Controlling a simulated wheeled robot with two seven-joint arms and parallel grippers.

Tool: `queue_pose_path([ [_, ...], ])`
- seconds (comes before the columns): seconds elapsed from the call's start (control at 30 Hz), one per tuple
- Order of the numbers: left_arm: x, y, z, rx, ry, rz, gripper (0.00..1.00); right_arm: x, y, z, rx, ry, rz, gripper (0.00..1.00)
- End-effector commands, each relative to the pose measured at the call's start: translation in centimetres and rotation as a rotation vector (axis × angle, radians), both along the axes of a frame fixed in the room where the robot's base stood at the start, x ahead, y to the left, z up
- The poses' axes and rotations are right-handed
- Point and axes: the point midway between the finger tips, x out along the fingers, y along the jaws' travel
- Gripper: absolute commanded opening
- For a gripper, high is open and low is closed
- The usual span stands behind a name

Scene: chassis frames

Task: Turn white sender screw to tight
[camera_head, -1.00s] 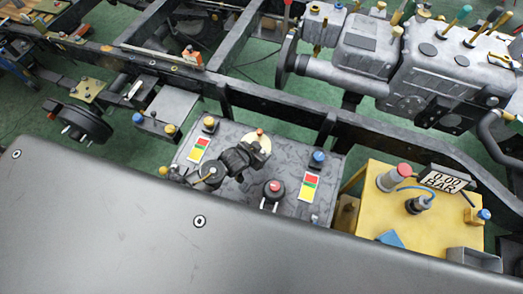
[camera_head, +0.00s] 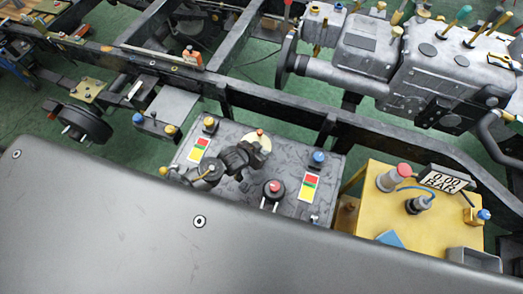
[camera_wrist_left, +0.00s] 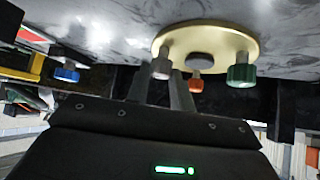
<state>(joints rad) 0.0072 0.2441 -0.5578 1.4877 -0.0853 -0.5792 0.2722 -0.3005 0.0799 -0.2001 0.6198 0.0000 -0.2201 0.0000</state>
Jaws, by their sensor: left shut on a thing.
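The sender is a cream-gold round plate (camera_head: 264,145) on the grey tank (camera_head: 235,200) in the head view, and it also shows in the left wrist view (camera_wrist_left: 205,45). Around its rim in the wrist view are a white screw (camera_wrist_left: 162,66), an orange-red screw (camera_wrist_left: 195,82) and a green screw (camera_wrist_left: 241,70). My left gripper (camera_wrist_left: 161,84) is shut on the white screw, one finger on each side of its head. In the head view my left gripper (camera_head: 248,155) covers the plate's near-left edge, hiding the white screw there. My right gripper is not in view.
Blue-capped (camera_head: 318,158) and red-capped (camera_head: 274,187) fittings stand on the tank near my left gripper. A yellow box (camera_head: 385,190) with a pressure display (camera_head: 444,180) stands to the right. Black frame rails (camera_head: 290,108) run behind the tank.

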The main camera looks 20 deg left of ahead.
Motion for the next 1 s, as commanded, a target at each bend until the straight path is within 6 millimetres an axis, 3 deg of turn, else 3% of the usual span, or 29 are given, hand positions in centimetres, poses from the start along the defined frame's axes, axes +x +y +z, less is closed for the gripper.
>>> queue_pose_path([
  [0.53,0.5,0.6,-0.1,0.004,0.000,-0.438,0.00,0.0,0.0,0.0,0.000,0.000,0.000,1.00],
  [1.0,1.0,0.7,-0.5,0.003,-0.001,-0.873,0.00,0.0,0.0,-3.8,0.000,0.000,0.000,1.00],
])
